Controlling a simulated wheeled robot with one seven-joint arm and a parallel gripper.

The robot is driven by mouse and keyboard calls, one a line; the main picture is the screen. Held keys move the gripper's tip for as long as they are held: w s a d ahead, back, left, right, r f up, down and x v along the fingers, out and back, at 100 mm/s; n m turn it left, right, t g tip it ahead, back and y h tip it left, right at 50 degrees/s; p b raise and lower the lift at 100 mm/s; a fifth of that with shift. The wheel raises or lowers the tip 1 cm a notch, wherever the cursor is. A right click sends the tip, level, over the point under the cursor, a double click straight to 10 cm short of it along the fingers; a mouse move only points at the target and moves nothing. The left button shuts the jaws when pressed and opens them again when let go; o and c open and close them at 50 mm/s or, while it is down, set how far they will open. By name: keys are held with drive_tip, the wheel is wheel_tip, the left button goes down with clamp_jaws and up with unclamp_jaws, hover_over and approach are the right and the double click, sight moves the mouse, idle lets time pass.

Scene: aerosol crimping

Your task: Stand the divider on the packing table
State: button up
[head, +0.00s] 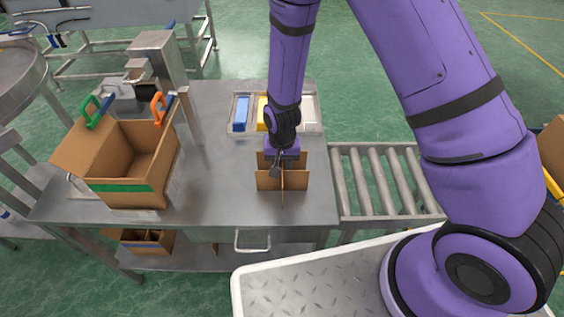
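The divider (268,181) is a set of crossed brown cardboard panels. It is upright at the right part of the grey metal packing table (225,185), near its front edge. Its lower edge appears at or very near the table top; I cannot tell whether it touches. My gripper (284,167) points down over the middle of the divider, at the crossing of the panels. The fingers are small and partly hidden by the cardboard, so I cannot see whether they are closed on it.
An open cardboard box (135,190) stands on the table's left part, beside a grey machine (158,65). A tray (310,127) with blue and yellow items lies behind the divider. A roller conveyor (385,180) adjoins the table's right side. The table middle is clear.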

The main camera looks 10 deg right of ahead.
drive_tip(key=s+d+r+t, duration=0.1)
drive_tip(key=d+r, duration=0.2)
drive_tip(key=r, duration=0.9)
drive_tip(key=d+r, duration=0.2)
drive_tip(key=r, duration=1.1)
drive_tip(key=s+d+r+n+t, duration=0.1)
drive_tip(key=s+d+r+t, duration=0.1)
drive_tip(key=s+d+r, duration=0.5)
drive_tip(key=s+d+r+n+t, duration=0.1)
drive_tip(key=s+d+r+t, duration=0.1)
drive_tip(key=s+d+r, duration=0.5)
drive_tip(key=s+r, duration=0.5)
drive_tip(key=s, duration=0.1)
drive_tip(key=shift+s+d+r, duration=0.15)
drive_tip(key=shift+s+r, duration=0.15)
drive_tip(key=shift+r, duration=0.05)
drive_tip(key=shift+o, duration=0.5)
